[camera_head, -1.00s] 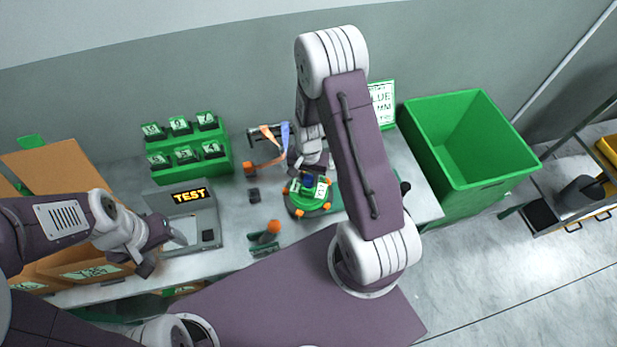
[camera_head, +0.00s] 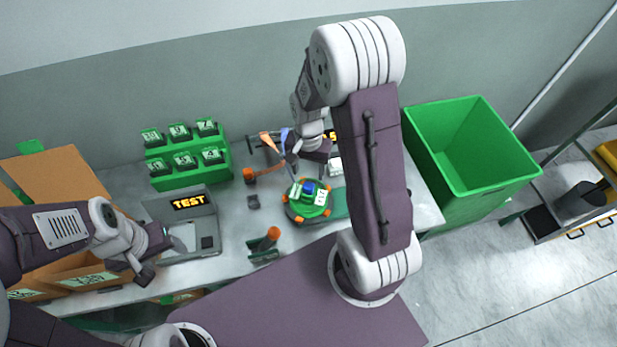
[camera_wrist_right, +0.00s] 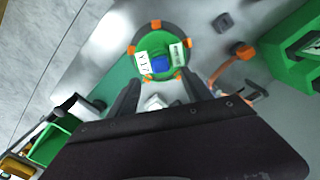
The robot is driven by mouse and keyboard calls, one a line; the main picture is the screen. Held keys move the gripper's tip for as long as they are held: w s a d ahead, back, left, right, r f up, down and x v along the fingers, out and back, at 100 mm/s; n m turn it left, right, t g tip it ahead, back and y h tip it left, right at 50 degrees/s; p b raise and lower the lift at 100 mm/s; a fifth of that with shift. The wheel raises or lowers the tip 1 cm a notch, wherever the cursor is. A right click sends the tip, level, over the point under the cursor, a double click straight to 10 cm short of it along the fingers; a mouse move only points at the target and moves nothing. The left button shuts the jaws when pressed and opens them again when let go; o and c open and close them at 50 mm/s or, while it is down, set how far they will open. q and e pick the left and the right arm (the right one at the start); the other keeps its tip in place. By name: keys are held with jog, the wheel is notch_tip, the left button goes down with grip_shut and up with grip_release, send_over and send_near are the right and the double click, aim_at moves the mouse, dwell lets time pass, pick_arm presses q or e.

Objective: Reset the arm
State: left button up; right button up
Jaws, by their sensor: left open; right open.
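My right gripper (camera_head: 307,172) is open and raised above the table, just behind the round green fixture (camera_head: 307,213). In the right wrist view its two dark fingers (camera_wrist_right: 160,100) stand apart, with the green fixture (camera_wrist_right: 150,72) beyond them. The fixture has orange knobs, a blue centre and white labels. My left gripper (camera_head: 160,255) is open at the left, by the front of the grey TEST device (camera_head: 205,243). I see nothing held in either gripper.
A green rack (camera_head: 190,178) with labelled blocks stands at the back left. Cardboard boxes (camera_head: 60,180) are at far left. A large green bin (camera_head: 470,150) stands to the right. An orange-topped part (camera_head: 268,240) and a small dark block (camera_head: 253,202) lie mid-table.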

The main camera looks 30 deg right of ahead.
jog(key=shift+r, duration=0.2)
jog(key=shift+w+a, duration=0.15)
jog(key=shift+w, duration=0.1)
jog(key=s+a+r+n+b, duration=0.1)
jog(key=s+a+n, duration=0.1)
jog(key=s+n, duration=0.2)
jog(key=s+a+r+n+t+b, duration=0.1)
jog(key=s+a+n, duration=0.1)
jog(key=s+n, duration=0.2)
jog(key=shift+s+a+r, duration=0.25)
jog(key=shift+s+r, duration=0.05)
